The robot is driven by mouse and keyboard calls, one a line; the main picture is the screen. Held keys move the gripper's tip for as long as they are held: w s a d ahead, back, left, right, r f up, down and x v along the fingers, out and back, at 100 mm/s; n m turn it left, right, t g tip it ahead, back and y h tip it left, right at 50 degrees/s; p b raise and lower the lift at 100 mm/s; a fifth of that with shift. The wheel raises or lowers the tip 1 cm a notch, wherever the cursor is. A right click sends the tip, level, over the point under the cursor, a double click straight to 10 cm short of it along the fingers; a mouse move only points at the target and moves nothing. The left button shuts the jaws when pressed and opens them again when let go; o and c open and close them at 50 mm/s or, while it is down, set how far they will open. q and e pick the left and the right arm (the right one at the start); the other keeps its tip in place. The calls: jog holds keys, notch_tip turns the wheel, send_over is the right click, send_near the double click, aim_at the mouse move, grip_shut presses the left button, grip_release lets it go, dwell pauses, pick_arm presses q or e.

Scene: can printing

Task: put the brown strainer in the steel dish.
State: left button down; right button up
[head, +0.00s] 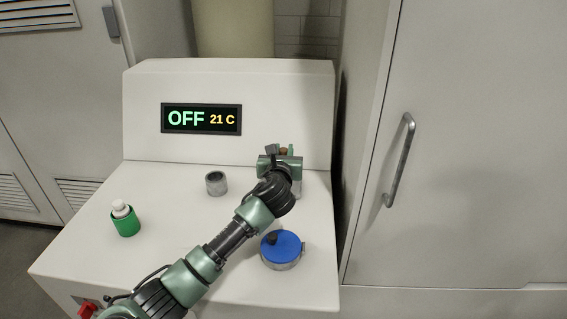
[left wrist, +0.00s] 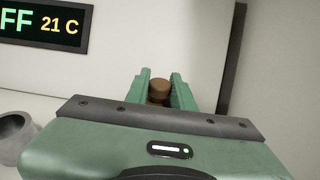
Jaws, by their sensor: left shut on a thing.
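My left gripper (head: 284,151) is at the back right of the white machine top, in front of its upright panel. It is shut on a small brown thing, which looks like the brown strainer (left wrist: 158,91), between its green fingers in the left wrist view. Only a little of the strainer shows in the head view. A small grey open round vessel (head: 216,184), which may be the steel dish, stands to the left of the gripper. It also shows at the left edge of the left wrist view (left wrist: 12,137). My right gripper is not in view.
A round grey vessel with a blue top (head: 285,246) stands at the front right, beside my left arm. A green bottle with a white cap (head: 125,220) stands at the left. A display (head: 201,119) reads OFF and 21 C. The surface between bottle and grey vessel is clear.

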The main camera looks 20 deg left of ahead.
pick_arm(q)
jog(key=shift+f, duration=2)
jog(key=shift+f, duration=0.15)
jog(key=c, duration=1.2)
grip_release()
jog(key=shift+r, duration=0.2)
jog(key=v, duration=1.2)
jog(key=shift+b, duration=0.3)
